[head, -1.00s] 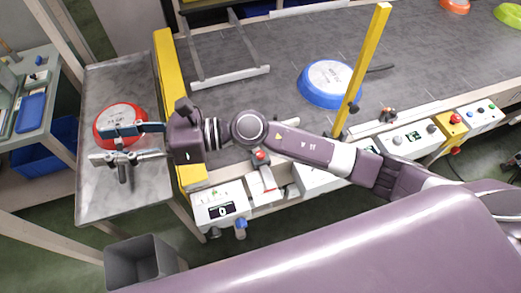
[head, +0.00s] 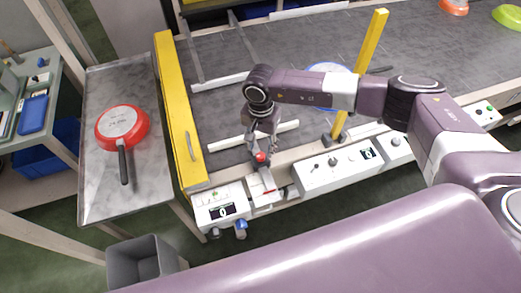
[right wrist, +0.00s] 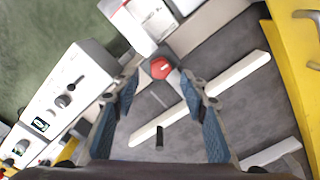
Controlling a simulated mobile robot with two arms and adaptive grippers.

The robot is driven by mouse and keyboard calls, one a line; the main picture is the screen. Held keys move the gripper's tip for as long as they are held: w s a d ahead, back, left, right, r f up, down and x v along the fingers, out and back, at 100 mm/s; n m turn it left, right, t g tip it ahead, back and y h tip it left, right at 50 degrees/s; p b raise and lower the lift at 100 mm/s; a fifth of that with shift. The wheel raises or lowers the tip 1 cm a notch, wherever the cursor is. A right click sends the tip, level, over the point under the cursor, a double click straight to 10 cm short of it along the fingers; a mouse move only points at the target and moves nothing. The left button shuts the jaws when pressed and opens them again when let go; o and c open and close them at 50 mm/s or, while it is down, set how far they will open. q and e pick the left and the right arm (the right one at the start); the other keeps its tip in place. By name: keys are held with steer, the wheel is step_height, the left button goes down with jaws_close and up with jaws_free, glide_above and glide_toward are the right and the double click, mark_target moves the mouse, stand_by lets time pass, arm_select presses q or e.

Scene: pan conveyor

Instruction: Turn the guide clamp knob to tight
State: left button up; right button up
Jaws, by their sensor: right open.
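The guide clamp knob appears to be the red knob (head: 261,157) at the conveyor's front edge, beside the left control boxes. It also shows as a red cap (right wrist: 161,68) in the right wrist view. My right gripper (head: 261,146) points down just above it in the head view, with open, empty jaws. In the right wrist view the blue-padded fingers (right wrist: 160,86) stand on either side of the knob's line, with the knob around the fingertips. I cannot tell whether they touch it. A white guide bar (right wrist: 232,75) runs across the belt beyond the knob. My left gripper is out of view.
A red pan (head: 122,126) lies upside down on the left steel table. A yellow barrier (head: 176,110) edges the belt. A yellow post (head: 361,75) stands right of my gripper, with a partly hidden blue pan (head: 322,69) behind. Control boxes (head: 337,168) line the front.

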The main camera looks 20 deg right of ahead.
mark_target(261, 155)
steer(key=shift+f+p, duration=0.4)
steer(key=shift+f, duration=1.55)
jaws_close()
